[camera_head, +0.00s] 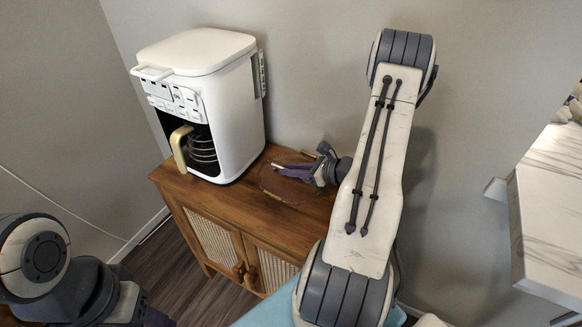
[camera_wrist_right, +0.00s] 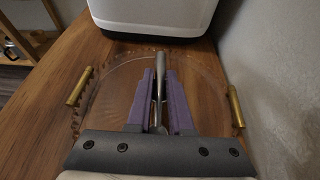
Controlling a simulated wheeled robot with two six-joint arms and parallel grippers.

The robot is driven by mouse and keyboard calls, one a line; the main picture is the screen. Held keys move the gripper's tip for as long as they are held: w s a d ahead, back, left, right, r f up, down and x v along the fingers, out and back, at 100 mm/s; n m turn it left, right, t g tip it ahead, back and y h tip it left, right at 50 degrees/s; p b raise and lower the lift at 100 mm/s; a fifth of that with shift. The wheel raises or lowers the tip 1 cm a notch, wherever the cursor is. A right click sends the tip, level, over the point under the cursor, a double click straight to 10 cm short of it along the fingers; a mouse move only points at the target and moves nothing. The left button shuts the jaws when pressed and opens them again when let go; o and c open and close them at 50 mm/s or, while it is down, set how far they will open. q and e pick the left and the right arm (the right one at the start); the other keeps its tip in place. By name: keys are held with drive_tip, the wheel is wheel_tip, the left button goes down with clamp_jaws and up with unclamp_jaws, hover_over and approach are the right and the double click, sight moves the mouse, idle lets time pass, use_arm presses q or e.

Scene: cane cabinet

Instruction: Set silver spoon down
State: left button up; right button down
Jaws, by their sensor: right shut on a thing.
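The silver spoon (camera_wrist_right: 160,68) is between the purple fingers of my right gripper (camera_wrist_right: 160,75), its metal end pointing away toward the white machine. In the head view my right gripper (camera_head: 282,169) is shut on the spoon, low over a clear round tray (camera_head: 285,196) with gold handles on the wooden cabinet. I cannot tell whether the spoon touches the tray. My left arm shows at the lower left of the head view, with its fingertips out of frame.
A white coffee machine (camera_head: 222,105) with a gold-handled pot stands left of the tray, close to the gripper. The cane-door cabinet (camera_head: 212,226) backs onto a grey wall. A marble-topped counter (camera_head: 548,205) is at the right.

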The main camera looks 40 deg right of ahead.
drive_tip(key=shift+f, duration=0.35)
drive_tip(key=c, duration=0.7)
unclamp_jaws()
drive_tip(key=shift+c, duration=0.2)
drive_tip(key=shift+r, duration=0.1)
wheel_tip(320, 180, up, 7)
drive_tip(key=p, duration=0.5)
